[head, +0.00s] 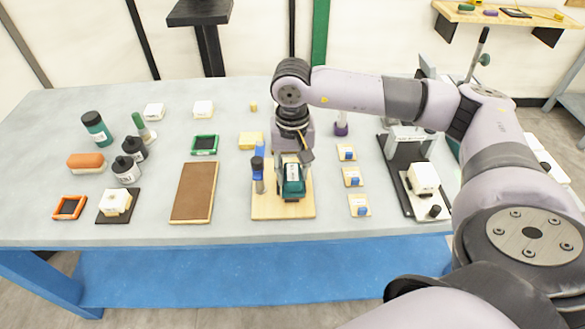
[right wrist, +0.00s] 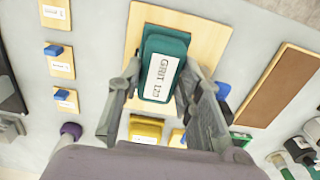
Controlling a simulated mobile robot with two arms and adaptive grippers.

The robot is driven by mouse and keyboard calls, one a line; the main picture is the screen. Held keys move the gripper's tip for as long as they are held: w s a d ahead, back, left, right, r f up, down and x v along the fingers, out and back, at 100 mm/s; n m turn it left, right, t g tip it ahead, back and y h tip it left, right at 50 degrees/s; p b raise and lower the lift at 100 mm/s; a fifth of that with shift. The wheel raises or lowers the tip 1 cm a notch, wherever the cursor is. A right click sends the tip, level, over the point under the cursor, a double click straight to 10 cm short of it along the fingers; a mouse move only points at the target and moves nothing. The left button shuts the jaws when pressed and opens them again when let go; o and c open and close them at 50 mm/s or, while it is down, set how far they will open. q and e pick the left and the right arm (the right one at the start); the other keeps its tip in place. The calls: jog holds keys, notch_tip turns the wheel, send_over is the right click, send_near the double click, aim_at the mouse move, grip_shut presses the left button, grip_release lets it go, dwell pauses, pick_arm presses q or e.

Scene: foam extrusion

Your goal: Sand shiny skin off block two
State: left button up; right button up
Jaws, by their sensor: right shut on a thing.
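My right gripper (head: 292,166) is shut on a teal sanding block (head: 292,183), over the wooden board (head: 267,211). The right wrist view shows the gripper (right wrist: 160,98) with its fingers on either side of the sanding block (right wrist: 161,67), labelled "GRIT 120". I cannot tell whether anything lies beneath it. White foam blocks stand at the back left (head: 154,111), (head: 203,108), on a dark plate (head: 116,203) at the front left and on the fixture (head: 423,178) at the right. I cannot tell which is block two. My left gripper is not in view.
A blue-topped upright piece (head: 258,172) stands close left of the gripper. A brown sheet in a wooden frame (head: 194,193) lies further left, with dark bottles (head: 126,170) beyond. Several small wooden tags (head: 352,177) line the right. A yellow block (head: 250,140) lies behind.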

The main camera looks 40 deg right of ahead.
aim_at(292, 162)
jog(key=shift+f+b, duration=0.4)
jog(key=shift+f, duration=0.05)
jog(key=shift+w+d+b, duration=0.4)
jog(key=shift+w, duration=0.3)
jog(key=shift+w+d+b, duration=0.3)
jog(key=shift+w+d, duration=0.1)
jog(key=shift+w, duration=0.3)
jog(key=shift+w+d+b, duration=0.25)
jog(key=shift+w+d, duration=0.2)
jog(key=shift+w, duration=0.2)
jog(key=shift+w+d+b, duration=0.3)
jog(key=shift+w+d, duration=0.1)
jog(key=shift+w, duration=0.3)
jog(key=shift+s+a+f+b, duration=0.15)
jog(key=shift+s+a, duration=0.3)
jog(key=shift+s, duration=0.3)
jog(key=shift+s+a+f+b, duration=0.15)
jog(key=shift+s+a, duration=0.25)
jog(key=shift+s, duration=0.3)
jog(key=shift+s+a+r, duration=0.15)
jog(key=shift+s+a, duration=0.25)
jog(key=shift+s, duration=0.3)
jog(key=shift+s+a+r, duration=0.15)
jog(key=shift+s+a, duration=0.25)
jog(key=shift+s, duration=0.25)
jog(key=shift+r, duration=0.1)
